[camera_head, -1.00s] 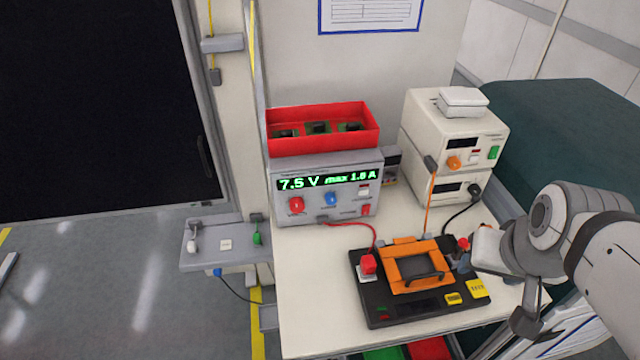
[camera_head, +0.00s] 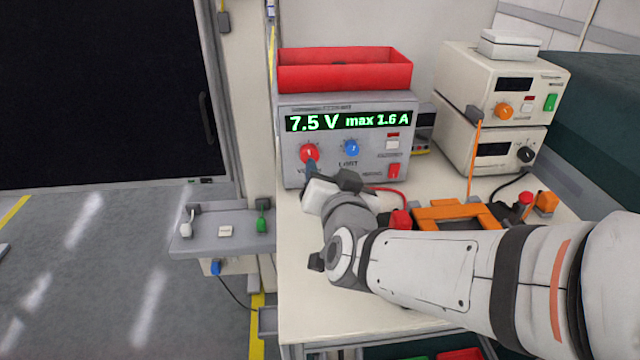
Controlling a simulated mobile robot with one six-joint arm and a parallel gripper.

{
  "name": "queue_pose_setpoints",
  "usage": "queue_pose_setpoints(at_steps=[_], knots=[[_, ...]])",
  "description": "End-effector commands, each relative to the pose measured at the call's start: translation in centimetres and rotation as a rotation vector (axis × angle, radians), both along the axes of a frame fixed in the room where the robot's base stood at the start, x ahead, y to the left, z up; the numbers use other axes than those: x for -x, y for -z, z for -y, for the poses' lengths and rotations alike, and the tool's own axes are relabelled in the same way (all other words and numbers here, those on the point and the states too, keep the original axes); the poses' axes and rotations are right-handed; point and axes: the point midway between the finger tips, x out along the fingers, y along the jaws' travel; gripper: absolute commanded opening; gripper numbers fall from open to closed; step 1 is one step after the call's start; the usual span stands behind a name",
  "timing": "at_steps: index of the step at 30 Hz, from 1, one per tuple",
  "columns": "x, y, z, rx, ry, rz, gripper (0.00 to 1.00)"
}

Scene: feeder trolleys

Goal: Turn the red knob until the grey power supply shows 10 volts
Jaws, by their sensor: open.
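The grey power supply (camera_head: 375,157) stands on the bench with its front facing me. Its green display (camera_head: 348,121) reads 7.5 V and max 1.6 A. The red knob (camera_head: 309,153) is at the lower left of its front, with a blue knob (camera_head: 351,147) to the right. My gripper (camera_head: 313,170) is open, with its fingers just below and in front of the red knob. One finger overlaps the knob's lower edge in the picture; I cannot tell whether it touches. The label under the knob is partly hidden.
A red bin (camera_head: 345,72) sits on top of the power supply. A cream two-unit instrument stack (camera_head: 456,110) stands to the right. An orange-framed fixture (camera_head: 440,214) lies on the bench, partly hidden by my arm. A side shelf (camera_head: 222,240) with small switches is left.

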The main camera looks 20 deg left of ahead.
Motion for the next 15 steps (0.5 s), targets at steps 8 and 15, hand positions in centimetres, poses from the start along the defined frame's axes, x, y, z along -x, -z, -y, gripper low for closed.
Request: queue_pose_setpoints(at_steps=[8,15], knots=[[1.4,2.3,-2.5,-0.075,0.026,0.085,0.56],[-0.8,2.2,-3.8,-0.08,0.033,0.092,0.56]])
